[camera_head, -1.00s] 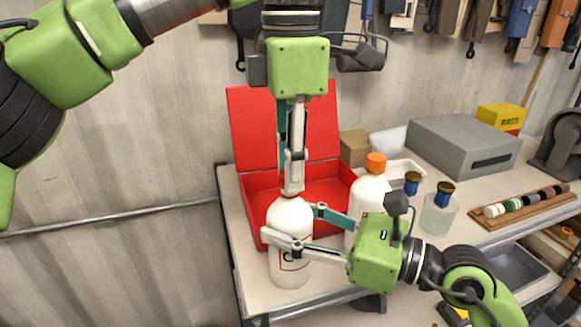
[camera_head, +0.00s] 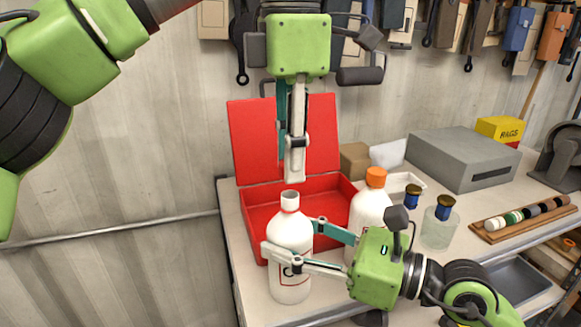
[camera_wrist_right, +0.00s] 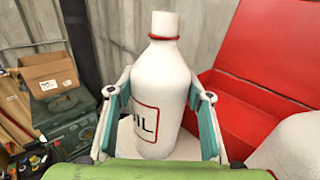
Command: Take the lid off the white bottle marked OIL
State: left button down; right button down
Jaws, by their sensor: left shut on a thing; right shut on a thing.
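The white bottle marked OIL (camera_head: 290,230) stands upright at the front left of the bench, in front of the red case. It also shows in the right wrist view (camera_wrist_right: 160,85), with a red ring below a bare white neck. My right gripper (camera_head: 290,256) is shut around its body from the right, one finger on each side. My left gripper (camera_head: 294,180) points straight down above the neck, with a gap between. It is shut on the lid, which its fingers hide.
A white bottle with an orange cap (camera_head: 372,205) stands just right of the OIL bottle. The open red case (camera_head: 262,205) is behind. Glass jars (camera_head: 439,228), a grey box (camera_head: 462,158) and a wooden rack (camera_head: 525,216) are farther right.

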jog(key=c, duration=1)
grip_release()
